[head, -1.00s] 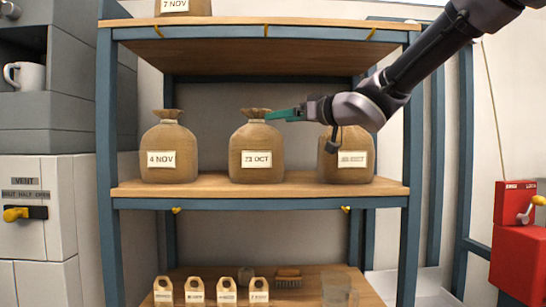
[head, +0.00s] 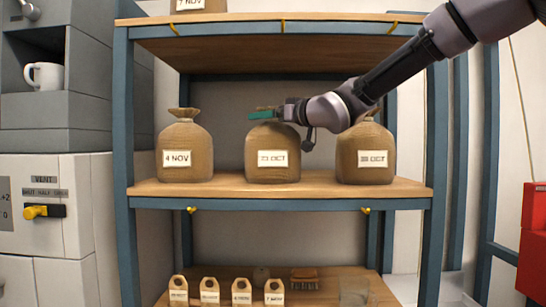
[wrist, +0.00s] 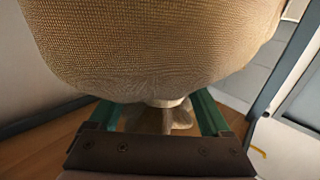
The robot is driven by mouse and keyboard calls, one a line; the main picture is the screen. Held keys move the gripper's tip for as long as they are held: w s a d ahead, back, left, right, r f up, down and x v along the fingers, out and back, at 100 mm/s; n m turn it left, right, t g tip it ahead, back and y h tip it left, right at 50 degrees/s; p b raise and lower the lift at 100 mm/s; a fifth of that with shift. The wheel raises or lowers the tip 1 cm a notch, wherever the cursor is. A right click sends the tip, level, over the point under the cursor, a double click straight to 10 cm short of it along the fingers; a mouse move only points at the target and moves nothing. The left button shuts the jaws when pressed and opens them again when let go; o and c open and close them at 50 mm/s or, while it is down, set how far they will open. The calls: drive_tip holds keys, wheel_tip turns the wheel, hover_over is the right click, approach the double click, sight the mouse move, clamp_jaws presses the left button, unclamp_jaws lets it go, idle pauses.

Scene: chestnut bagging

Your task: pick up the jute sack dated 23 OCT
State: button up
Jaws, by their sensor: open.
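The jute sack whose label appears to read 23 OCT (head: 272,165) stands upright in the middle of the middle shelf. My gripper (head: 262,114), with green fingers, is at its tied neck, reaching in from the right. In the wrist view the sack's woven body (wrist: 155,50) fills the top of the picture. Its tied neck (wrist: 167,104) lies between the two open fingers of my gripper (wrist: 157,107), with visible gaps on both sides. The gathered top shows below the tie. In the head view my gripper partly hides the neck.
A 4 NOV sack (head: 185,145) stands to the left and another OCT sack (head: 365,160), partly behind my arm, to the right. The upper shelf (head: 265,45) is overhead. Small tagged items (head: 209,292) and a brush (head: 304,279) are on the lower shelf.

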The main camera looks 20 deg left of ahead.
drive_tip(key=shift+w+a, duration=0.15)
drive_tip(key=shift+a, duration=0.2)
drive_tip(key=shift+c, duration=0.4)
clamp_jaws()
drive_tip(key=shift+r, duration=0.1)
